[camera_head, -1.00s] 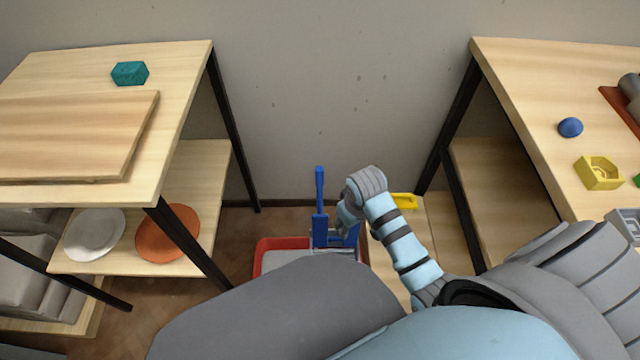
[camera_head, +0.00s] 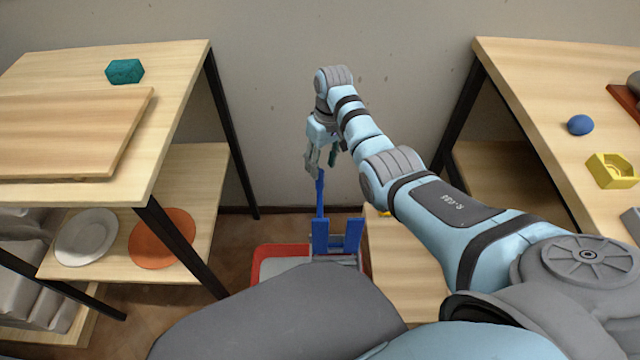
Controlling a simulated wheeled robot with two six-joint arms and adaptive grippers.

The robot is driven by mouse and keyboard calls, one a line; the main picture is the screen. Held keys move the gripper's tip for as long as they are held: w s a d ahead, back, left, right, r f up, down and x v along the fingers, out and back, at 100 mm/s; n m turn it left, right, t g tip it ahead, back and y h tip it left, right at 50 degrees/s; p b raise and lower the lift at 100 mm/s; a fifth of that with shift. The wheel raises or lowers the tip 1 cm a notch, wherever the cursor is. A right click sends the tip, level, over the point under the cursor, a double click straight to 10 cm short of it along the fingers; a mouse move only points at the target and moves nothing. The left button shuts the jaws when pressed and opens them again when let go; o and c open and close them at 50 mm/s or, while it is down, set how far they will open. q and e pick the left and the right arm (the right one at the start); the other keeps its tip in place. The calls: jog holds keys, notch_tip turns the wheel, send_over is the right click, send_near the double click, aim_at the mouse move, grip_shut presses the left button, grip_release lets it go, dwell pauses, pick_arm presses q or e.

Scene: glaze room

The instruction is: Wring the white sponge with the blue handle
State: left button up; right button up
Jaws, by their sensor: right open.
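A blue upright handle (camera_head: 320,192) stands between the two tables, with a blue wringer-like frame (camera_head: 337,238) at its lower end. Both are at a red bucket (camera_head: 257,262) on the floor, with a pale grey interior; my own body hides its front. I cannot make out a white sponge. My right gripper (camera_head: 322,174) is open, pointing down at the top of the blue handle. I cannot tell whether its fingers are around the handle or touching it. My left gripper is not in view.
A left table (camera_head: 185,75) holds a teal block (camera_head: 125,71) and a board (camera_head: 70,135); its lower shelf holds white (camera_head: 86,238) and orange (camera_head: 162,238) plates. A wall stands behind.

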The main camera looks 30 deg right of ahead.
aim_at(320, 180)
jog(key=f, duration=0.2)
jog(key=f+b, duration=0.1)
jog(key=f, duration=0.1)
jog(key=f+b, duration=0.1)
jog(key=f, duration=0.1)
jog(key=shift+a+f, duration=0.35)
jog(key=shift+a, duration=0.05)
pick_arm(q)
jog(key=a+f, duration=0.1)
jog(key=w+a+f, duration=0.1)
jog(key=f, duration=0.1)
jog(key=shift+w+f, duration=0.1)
pick_arm(e)
grip_shut()
